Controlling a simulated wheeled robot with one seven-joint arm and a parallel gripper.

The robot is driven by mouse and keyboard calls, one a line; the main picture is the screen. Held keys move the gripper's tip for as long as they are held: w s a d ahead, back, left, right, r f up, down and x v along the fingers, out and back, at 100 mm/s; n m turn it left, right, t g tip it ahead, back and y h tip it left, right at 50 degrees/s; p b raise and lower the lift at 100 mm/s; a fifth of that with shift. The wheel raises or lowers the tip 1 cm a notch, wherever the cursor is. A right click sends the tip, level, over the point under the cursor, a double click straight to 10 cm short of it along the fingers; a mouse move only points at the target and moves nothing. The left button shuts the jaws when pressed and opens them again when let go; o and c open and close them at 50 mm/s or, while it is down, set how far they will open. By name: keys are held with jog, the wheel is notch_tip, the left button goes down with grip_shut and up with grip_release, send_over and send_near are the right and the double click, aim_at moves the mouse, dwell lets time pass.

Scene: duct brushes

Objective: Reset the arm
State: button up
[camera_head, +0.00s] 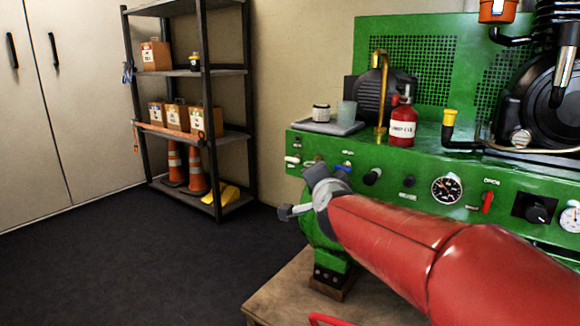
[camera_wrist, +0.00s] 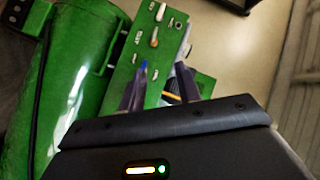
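My red arm reaches from the lower right of the head view to the front of the green machine (camera_head: 400,180). The green control panel (camera_wrist: 130,80) lies beyond the fingers.
A tray (camera_head: 330,127) with a jar and a cup, a brass pipe (camera_head: 381,85) and a red bottle (camera_head: 402,125) stand on the machine. A wooden table (camera_head: 275,292) is below. A dark shelf (camera_head: 222,140) stands at the back left. The dark floor (camera_head: 130,260) is clear.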

jog(key=s+d+f+n+g, duration=0.35)
jog(key=s+f, duration=0.25)
jog(key=s, duration=0.5)
jog(key=s+d+f+n+g, duration=0.2)
jog(key=s+f+n+g, duration=0.3)
jog(key=s, duration=0.6)
jog(key=s+d+f+n+g, duration=0.3)
jog(key=s+f, duration=0.4)
jog(key=s, duration=0.3)
notch_tip(320, 180, up, 14)
jog(key=p, duration=1.3)
jog(key=shift+w+a+f+t+h, duration=0.15)
jog(key=shift+a+t+h, duration=0.1)
jog(key=shift+t+h, duration=0.1)
jog(key=shift+m, duration=0.25)
